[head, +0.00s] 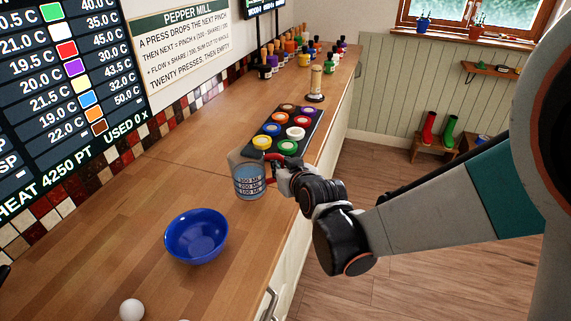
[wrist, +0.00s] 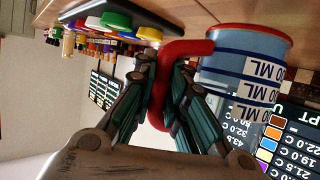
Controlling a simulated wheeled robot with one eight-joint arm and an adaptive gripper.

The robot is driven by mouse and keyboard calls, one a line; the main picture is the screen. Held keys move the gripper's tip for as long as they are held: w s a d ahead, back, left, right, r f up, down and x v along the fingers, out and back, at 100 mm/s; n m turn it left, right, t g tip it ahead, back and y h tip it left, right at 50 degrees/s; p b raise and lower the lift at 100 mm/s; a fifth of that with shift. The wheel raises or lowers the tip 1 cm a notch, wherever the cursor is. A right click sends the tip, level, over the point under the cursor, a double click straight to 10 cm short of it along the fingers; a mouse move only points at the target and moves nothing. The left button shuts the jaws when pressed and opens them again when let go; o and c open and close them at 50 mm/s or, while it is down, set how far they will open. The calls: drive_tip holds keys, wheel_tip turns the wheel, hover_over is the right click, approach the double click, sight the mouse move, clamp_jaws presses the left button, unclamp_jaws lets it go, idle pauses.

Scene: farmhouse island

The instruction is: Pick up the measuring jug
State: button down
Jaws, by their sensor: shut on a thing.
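The measuring jug (head: 249,180) is a clear, bluish vessel with dark level bands and a red handle. It stands on, or just above, the wooden counter in the head view; I cannot tell which. In the wrist view its body (wrist: 245,62) fills the upper right, with white ML labels. My gripper (head: 280,165) is at the jug's right side. In the wrist view my gripper (wrist: 163,85) has its fingers shut on the red handle (wrist: 185,50), one on each side. Part of the handle is hidden by the fingers.
A blue bowl (head: 196,236) stands on the wooden counter (head: 120,215) in front of the jug. A dark tray (head: 312,137) of several coloured-lid jars is just behind it. A pepper mill (head: 315,84) and many small bottles stand farther back. A white ball (head: 131,309) lies near the front.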

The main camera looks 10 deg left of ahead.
wheel_tip(320, 180, up, 16)
drive_tip(key=p, duration=1)
drive_tip(key=shift+s, duration=0.15)
drive_tip(key=shift+f, duration=0.15)
